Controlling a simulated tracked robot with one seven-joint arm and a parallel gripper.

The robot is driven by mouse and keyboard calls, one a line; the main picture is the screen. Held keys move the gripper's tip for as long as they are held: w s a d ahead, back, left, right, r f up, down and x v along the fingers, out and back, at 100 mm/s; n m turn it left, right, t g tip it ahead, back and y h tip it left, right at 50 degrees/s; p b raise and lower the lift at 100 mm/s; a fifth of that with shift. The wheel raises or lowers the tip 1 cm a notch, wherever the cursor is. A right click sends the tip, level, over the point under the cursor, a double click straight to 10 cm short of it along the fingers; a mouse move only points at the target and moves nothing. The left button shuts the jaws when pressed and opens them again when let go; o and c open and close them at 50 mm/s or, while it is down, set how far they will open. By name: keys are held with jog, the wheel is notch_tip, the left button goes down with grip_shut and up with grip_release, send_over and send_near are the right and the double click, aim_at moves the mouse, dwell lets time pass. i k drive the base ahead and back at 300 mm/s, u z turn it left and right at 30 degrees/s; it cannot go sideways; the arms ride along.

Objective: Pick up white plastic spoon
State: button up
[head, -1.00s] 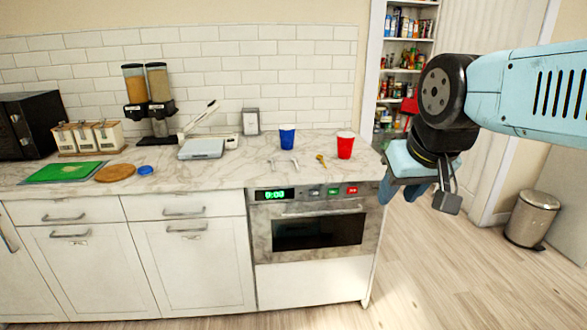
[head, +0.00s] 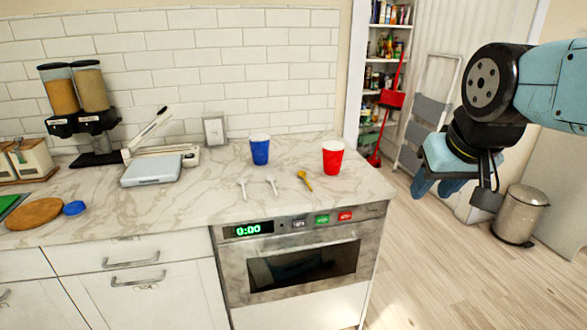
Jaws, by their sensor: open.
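Two small white plastic spoons lie on the marble counter in the head view. One white spoon (head: 242,187) is on the left and the other white spoon (head: 272,185) is a little to its right. A golden-yellow spoon (head: 305,181) lies to the right of both. My gripper (head: 435,188) hangs in the air at the right, beyond the counter's right end and over the floor area. Its blue fingers point down and are open, holding nothing that I can see. It is well apart from the spoons.
A blue cup (head: 260,150) stands behind the spoons and a red cup (head: 333,158) stands to their right. A silver scale-like device (head: 152,170) sits left. The oven (head: 300,262) is below the counter (head: 200,208). A bin (head: 520,215) stands at right.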

aim_at(270, 179)
jog(key=z, duration=0.1)
jog(key=i, duration=0.9)
jog(key=u, duration=0.05)
